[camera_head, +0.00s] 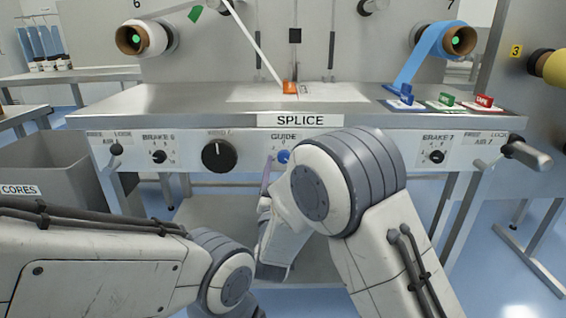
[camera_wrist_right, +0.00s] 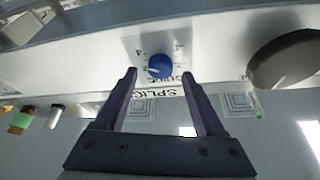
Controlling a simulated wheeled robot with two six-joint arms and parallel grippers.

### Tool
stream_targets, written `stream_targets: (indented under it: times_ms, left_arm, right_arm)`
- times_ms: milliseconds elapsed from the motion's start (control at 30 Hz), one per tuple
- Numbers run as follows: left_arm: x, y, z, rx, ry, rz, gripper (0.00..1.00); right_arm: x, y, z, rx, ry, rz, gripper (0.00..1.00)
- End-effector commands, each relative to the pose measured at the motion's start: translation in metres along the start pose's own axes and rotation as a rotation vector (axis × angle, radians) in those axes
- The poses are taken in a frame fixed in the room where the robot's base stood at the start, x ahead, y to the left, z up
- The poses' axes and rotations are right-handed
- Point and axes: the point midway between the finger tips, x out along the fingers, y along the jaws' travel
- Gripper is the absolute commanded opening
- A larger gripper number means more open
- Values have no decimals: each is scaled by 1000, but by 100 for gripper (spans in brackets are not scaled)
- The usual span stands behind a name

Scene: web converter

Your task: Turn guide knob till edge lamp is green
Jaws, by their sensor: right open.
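The guide knob (camera_head: 283,156) is a small blue knob under the GUIDE label on the front panel. In the right wrist view the knob (camera_wrist_right: 159,66) shows a white pointer mark and a printed scale around it. My right gripper (camera_wrist_right: 159,77) is open, its two dark fingers apart on either side of the knob in that view. I cannot tell whether they touch it. In the head view my right arm partly covers this gripper. I cannot pick out the edge lamp for certain. My left arm shows at lower left, but its gripper is not seen.
A large black knob (camera_head: 219,155) sits left of the guide knob. Brake knobs 6 (camera_head: 159,156) and 7 (camera_head: 437,156) and end levers share the panel. The SPLICE table (camera_head: 200,98) lies above it. A grey CORES bin (camera_head: 50,155) stands at left.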

Motion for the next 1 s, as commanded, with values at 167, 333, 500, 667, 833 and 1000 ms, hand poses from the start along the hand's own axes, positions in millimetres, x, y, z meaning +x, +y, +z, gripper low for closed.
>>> stream_targets:
  times_ms: [167, 333, 500, 667, 833, 1000]
  left_arm:
    - [-5, 0, 0, 0, 0, 0, 71]
    - [-7, 0, 0, 0, 0, 0, 71]
    - [-7, 0, 0, 0, 0, 0, 71]
    - [-7, 0, 0, 0, 0, 0, 71]
    - [-7, 0, 0, 0, 0, 0, 71]
    - [-7, 0, 0, 0, 0, 0, 71]
  right_arm:
    - [-38, -1, 0, -2, -5, -4, 71]
    - [-67, -1, 0, -2, -3, -3, 71]
    - [-81, 0, 0, 0, -1, -1, 71]
    - [-84, 0, 0, 0, 0, 0, 71]
    - [-84, 0, 0, 0, 0, 0, 71]
    - [-83, 0, 0, 0, 0, 0, 71]
